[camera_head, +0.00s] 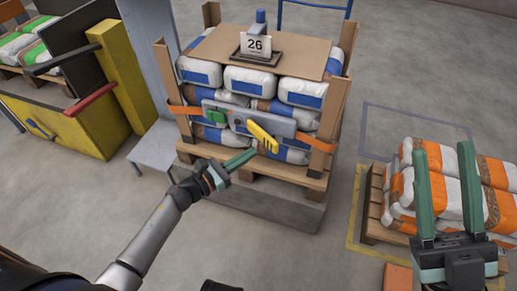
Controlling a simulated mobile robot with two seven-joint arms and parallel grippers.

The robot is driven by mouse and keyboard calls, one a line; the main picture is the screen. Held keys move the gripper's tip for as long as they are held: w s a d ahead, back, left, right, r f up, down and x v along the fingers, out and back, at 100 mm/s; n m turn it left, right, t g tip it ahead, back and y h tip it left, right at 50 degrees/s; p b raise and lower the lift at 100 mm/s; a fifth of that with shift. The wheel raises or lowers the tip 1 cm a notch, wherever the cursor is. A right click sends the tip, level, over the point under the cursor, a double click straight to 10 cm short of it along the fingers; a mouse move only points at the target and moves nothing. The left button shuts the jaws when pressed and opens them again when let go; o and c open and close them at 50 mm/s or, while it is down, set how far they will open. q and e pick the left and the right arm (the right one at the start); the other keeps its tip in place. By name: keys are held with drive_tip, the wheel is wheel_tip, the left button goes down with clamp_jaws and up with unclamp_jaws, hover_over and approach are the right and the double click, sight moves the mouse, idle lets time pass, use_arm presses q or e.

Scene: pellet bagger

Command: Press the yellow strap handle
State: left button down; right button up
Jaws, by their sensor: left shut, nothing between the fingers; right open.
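The yellow strap handle (262,137) sits tilted on a grey strapping device (284,124) at the front of a pallet stack of white and blue bags. An orange strap (321,145) runs from the device around the stack. My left gripper (250,155) is shut and empty, its fingertips just below and left of the handle; I cannot tell whether they touch it. My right gripper (444,145) is open and empty, in front of the orange and white bags at the right.
A cardboard sheet with a "26" sign (256,46) tops the stack, with cardboard corner posts (332,105) at its corners. Orange and white bags (405,185) lie on a pallet at right. A yellow machine (85,132) stands at left.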

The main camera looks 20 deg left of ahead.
sight(269, 145)
use_arm(q)
drive_tip(key=shift+x, duration=1.95)
drive_tip(key=shift+d, duration=0.1)
drive_tip(key=shift+w+d+f+n+t+y+b, duration=0.1)
drive_tip(key=shift+w+d+n+t+y+b, duration=0.25)
drive_tip(key=shift+y, duration=0.3)
drive_tip(key=shift+w+d+r+n+t+y+b, duration=0.15)
drive_tip(key=shift+d+n+t+y+b, duration=0.25)
drive_tip(key=shift+n+y, duration=0.2)
drive_tip(key=shift+w+d+f+n+t+y+b, duration=0.15)
drive_tip(key=shift+w+d+n+t+y+b, duration=0.15)
drive_tip(key=shift+n+y+b, duration=0.25)
drive_tip(key=shift+w+d+b, duration=0.35)
drive_tip(key=shift+w+d, duration=0.1)
drive_tip(key=shift+w, duration=0.15)
drive_tip(key=shift+w+d+b, duration=0.35)
drive_tip(key=shift+w+d, duration=0.05)
drive_tip(key=shift+w, duration=0.25)
drive_tip(key=shift+d+r, duration=0.1)
drive_tip(key=shift+r, duration=0.15)
drive_tip(key=shift+w+d, duration=0.15)
drive_tip(key=shift+w, duration=0.05)
drive_tip(key=shift+s, duration=0.1)
